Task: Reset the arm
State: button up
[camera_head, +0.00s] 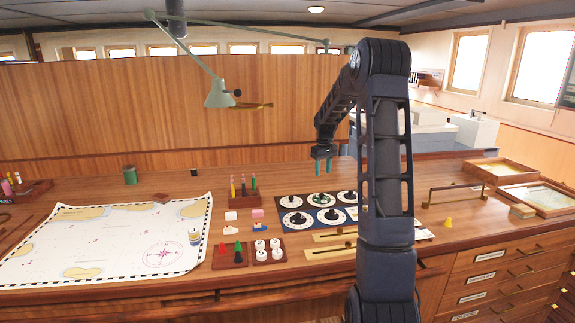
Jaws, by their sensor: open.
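My arm rises in the right half of the head view, bends at a high elbow and reaches away over the wooden chart table (110,180). My gripper (322,166) points down over the back part of the table, with its two greenish fingers apart and nothing between them. It hangs behind and above a dark board with several round dials (296,218). I cannot tell its exact height over the table.
A chart (110,240) covers the table's left. Small wooden holders with pegs (243,190), red and green pieces (230,254) and white pieces (268,252) stand near the middle. A green lamp (219,95) hangs above. A yellow piece (448,222) and trays (540,197) are right.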

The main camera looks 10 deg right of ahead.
jog(key=s+a+r+m+t, duration=0.1)
jog(key=s+a+r, duration=0.2)
jog(key=s+r, duration=0.55)
jog(key=s+a+r+m+t, duration=0.1)
jog(key=s+a+r, duration=0.3)
jog(key=s, duration=0.8)
jog(key=s+a+m+t, duration=0.1)
jog(key=s+m+t, duration=0.1)
jog(key=s, duration=2.1)
jog(key=shift+f+t, duration=0.3)
jog(key=shift+f, duration=0.05)
